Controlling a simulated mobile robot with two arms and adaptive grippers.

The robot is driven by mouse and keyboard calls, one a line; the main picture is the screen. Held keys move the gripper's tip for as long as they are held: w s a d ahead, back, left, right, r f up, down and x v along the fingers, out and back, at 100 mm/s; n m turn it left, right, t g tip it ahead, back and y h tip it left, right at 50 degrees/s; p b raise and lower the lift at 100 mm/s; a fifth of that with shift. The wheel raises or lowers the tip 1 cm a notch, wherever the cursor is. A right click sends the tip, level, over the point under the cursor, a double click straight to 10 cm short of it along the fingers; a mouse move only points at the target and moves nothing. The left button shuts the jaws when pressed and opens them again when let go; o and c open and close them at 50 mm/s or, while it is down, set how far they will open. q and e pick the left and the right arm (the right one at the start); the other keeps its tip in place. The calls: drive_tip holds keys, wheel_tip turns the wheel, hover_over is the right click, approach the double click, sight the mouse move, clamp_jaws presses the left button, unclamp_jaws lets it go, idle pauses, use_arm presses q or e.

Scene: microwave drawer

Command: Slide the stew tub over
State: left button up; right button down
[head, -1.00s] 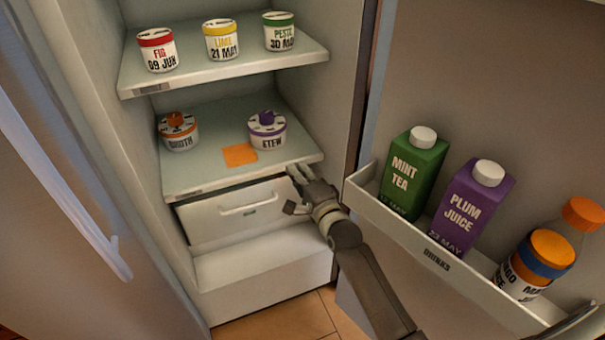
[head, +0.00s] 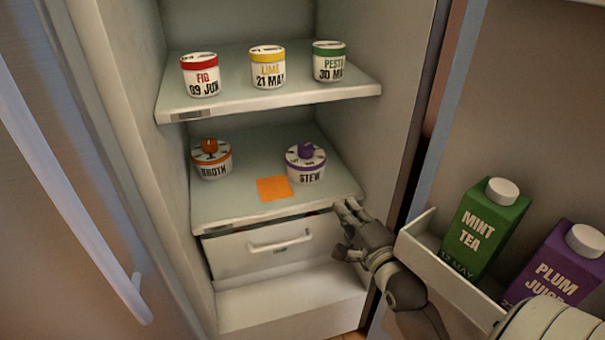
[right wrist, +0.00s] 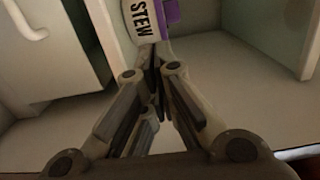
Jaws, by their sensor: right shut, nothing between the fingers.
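The stew tub (head: 305,168), white with a purple lid and knob, stands on the lower fridge shelf (head: 225,210), right of an orange square (head: 273,188). My right gripper (head: 347,208) is shut and empty at the front right corner of that shelf, in front of and to the right of the tub. In the right wrist view the stew tub (right wrist: 143,20) shows just beyond the shut fingertips (right wrist: 157,70), only partly in frame. I cannot tell whether they touch it there; in the head view they are apart. My left gripper is not in view.
A broth tub (head: 211,160) with an orange knob stands left on the same shelf. Fig, lime and pesto jars line the upper shelf (head: 270,98). A drawer (head: 265,248) lies below. The open door's rack (head: 420,240) holds cartons close to my right arm.

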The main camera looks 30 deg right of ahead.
drive_tip(key=b, duration=0.2)
approach(314, 158)
drive_tip(key=shift+w+d+f, duration=0.1)
drive_tip(key=shift+w+f, duration=0.15)
drive_tip(key=shift+w, duration=0.3)
drive_tip(key=shift+w+d+f, duration=0.15)
drive_tip(key=shift+w+f, duration=0.1)
drive_tip(key=shift+w, duration=0.25)
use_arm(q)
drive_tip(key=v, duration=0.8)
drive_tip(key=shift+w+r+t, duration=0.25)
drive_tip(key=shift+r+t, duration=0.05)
use_arm(e)
drive_tip(key=shift+w+d, duration=0.1)
drive_tip(key=shift+w, duration=0.6)
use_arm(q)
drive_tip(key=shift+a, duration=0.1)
